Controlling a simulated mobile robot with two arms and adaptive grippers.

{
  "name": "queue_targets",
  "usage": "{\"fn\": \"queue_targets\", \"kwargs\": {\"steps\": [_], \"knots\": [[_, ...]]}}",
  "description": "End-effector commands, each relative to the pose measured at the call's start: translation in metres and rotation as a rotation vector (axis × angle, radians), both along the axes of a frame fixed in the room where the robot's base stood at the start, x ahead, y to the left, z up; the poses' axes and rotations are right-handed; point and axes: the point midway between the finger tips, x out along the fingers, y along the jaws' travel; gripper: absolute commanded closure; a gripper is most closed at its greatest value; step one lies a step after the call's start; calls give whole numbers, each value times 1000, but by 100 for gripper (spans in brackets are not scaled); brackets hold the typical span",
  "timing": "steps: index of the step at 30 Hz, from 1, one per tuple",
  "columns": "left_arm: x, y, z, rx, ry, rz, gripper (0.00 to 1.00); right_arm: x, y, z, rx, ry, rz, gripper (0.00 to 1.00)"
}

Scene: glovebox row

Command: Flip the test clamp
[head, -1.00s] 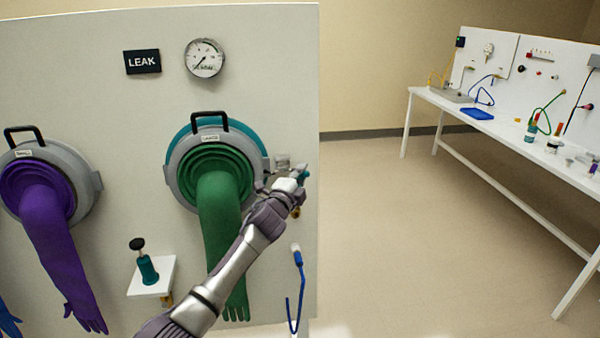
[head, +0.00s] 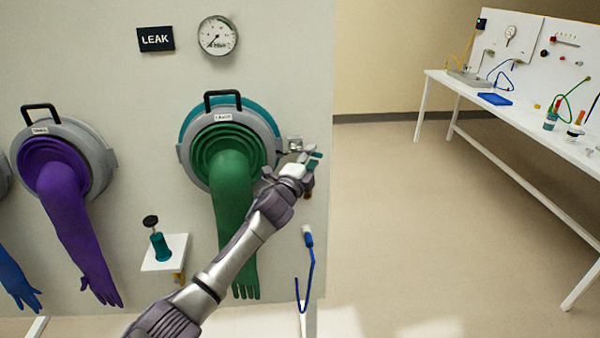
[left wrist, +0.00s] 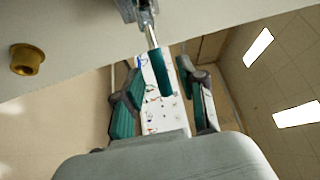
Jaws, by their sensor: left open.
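The test clamp (head: 295,145) is a small metal bracket on the white panel, right of the green glove port (head: 236,165). In the left wrist view its metal rod (left wrist: 151,36) leads to a teal handle (left wrist: 160,76). My left gripper (head: 309,168) is at the clamp's lower right, near the panel's right edge. In the left wrist view the open left gripper (left wrist: 161,88) has one teal-padded finger on each side of the handle, with gaps visible. Whether either finger touches the handle is not clear. My right gripper is out of view.
A purple glove port (head: 68,165) and a small shelf (head: 164,258) with a teal knobbed post are to the left. A blue cable (head: 309,265) hangs below the clamp. A brass fitting (left wrist: 27,60) shows in the left wrist view. Open floor and a white bench (head: 520,135) lie right.

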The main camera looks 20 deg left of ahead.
Motion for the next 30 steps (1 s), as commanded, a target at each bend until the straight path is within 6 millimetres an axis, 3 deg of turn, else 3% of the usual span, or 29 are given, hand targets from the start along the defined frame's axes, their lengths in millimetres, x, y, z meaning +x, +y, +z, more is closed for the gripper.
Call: {"fn": "queue_targets", "kwargs": {"steps": [9, 13, 19, 30], "knots": [[-65, 9, -7, 2, 0, -3, 60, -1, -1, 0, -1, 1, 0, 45], [-83, 12, -9, 1, 1, -2, 60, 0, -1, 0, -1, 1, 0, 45], [-95, 13, -9, 1, 0, -1, 60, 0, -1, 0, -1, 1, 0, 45], [-94, 8, -4, -66, -9, -29, 60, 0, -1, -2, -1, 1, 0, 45]]}}
